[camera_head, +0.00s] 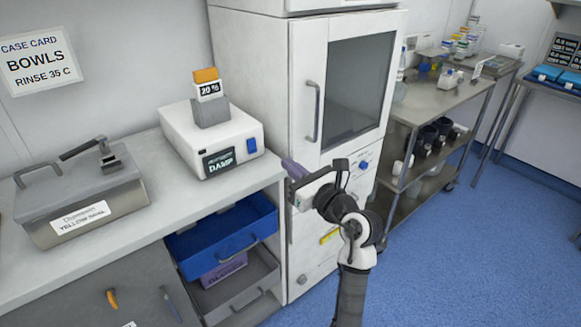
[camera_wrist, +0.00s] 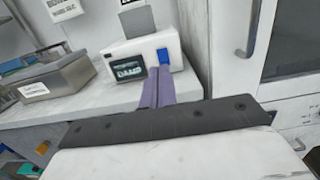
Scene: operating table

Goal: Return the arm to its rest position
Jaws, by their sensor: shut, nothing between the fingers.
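My gripper (camera_head: 290,168) is at the end of my raised arm, in front of the right end of the counter and the tall white cabinet. Its purple fingers (camera_wrist: 158,87) are together with nothing between them. In the wrist view they point toward the white device with the "DAMP" screen (camera_wrist: 129,68). The fingers look apart from the device and the cabinet. My arm comes up from the bottom of the head view and bends left at the wrist.
The white cabinet (camera_head: 256,80) stands close behind my gripper. The counter (camera_head: 150,205) holds the device (camera_head: 185,130) and a grey lidded box (camera_head: 120,200). A blue drawer (camera_head: 225,232) is pulled out below. A steel cart (camera_head: 440,105) stands right; the blue floor (camera_head: 480,240) is clear.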

